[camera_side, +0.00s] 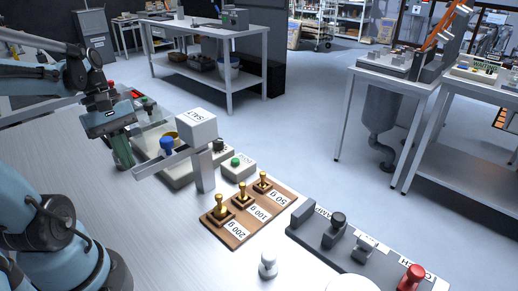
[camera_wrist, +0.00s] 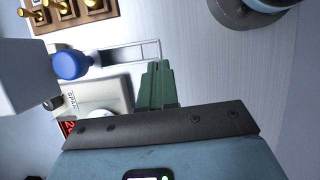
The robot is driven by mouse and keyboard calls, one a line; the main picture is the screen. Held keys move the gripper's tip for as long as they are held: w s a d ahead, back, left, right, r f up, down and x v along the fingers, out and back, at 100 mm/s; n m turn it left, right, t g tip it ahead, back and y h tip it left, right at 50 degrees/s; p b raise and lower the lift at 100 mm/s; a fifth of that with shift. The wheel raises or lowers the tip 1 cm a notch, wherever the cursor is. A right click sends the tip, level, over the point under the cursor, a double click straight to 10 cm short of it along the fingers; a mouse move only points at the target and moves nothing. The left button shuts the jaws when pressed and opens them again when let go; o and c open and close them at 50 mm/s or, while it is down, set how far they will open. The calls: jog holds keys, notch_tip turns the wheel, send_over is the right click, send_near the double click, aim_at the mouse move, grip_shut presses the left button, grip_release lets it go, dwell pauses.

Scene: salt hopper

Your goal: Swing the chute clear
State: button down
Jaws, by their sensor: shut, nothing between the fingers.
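The salt hopper (camera_side: 197,128) is a white box marked SALT on a grey post. The chute (camera_side: 152,166) is a pale, narrow trough reaching left from the hopper, with a blue knob (camera_side: 166,145) near it. In the wrist view the chute (camera_wrist: 128,46) shows as an open pale frame, and the blue knob (camera_wrist: 70,65) sits beside the hopper (camera_wrist: 22,78). My gripper (camera_side: 124,163) has green fingers, pointing down just left of the chute's free end. In the wrist view the shut, empty fingers (camera_wrist: 157,66) are close to that end; contact cannot be told.
A scale (camera_wrist: 95,98) is under the chute, partly hidden. A green-button box (camera_side: 238,165) stands right of the post. A wooden board (camera_side: 232,236) holds brass weights. A white-knobbed piece (camera_side: 268,265) and a grey tool rack (camera_side: 335,243) stand nearer. The table left of the board is clear.

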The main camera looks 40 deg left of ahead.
jog(key=a+r, duration=0.8)
jog(key=r, duration=0.1)
jog(key=w+d+f+m+t+y, duration=0.1)
jog(key=w+d+m+t+y, duration=0.2)
jog(key=w, duration=0.4)
jog(key=w+d+f+m+t+y, duration=0.1)
jog(key=w+m+t+y, duration=0.1)
jog(key=w+m, duration=0.4)
jog(key=w+d+f+m+t+y, duration=0.1)
jog(key=w+d+m+t+y, duration=0.15)
jog(key=w, duration=0.55)
jog(key=w+d+r+m+t+h, duration=0.1)
jog(key=d+m+t, duration=0.2)
jog(key=d+m, duration=0.5)
jog(key=s+d+f+g+h, duration=0.1)
jog(key=s+d+f+g, duration=0.1)
jog(key=s, duration=0.3)
jog(key=s+d+f+n+g+h, duration=0.1)
jog(key=s+d+f, duration=0.3)
jog(key=s+f, duration=0.1)
jog(key=shift+s+f+g, duration=0.25)
jog(key=shift+s+g, duration=0.1)
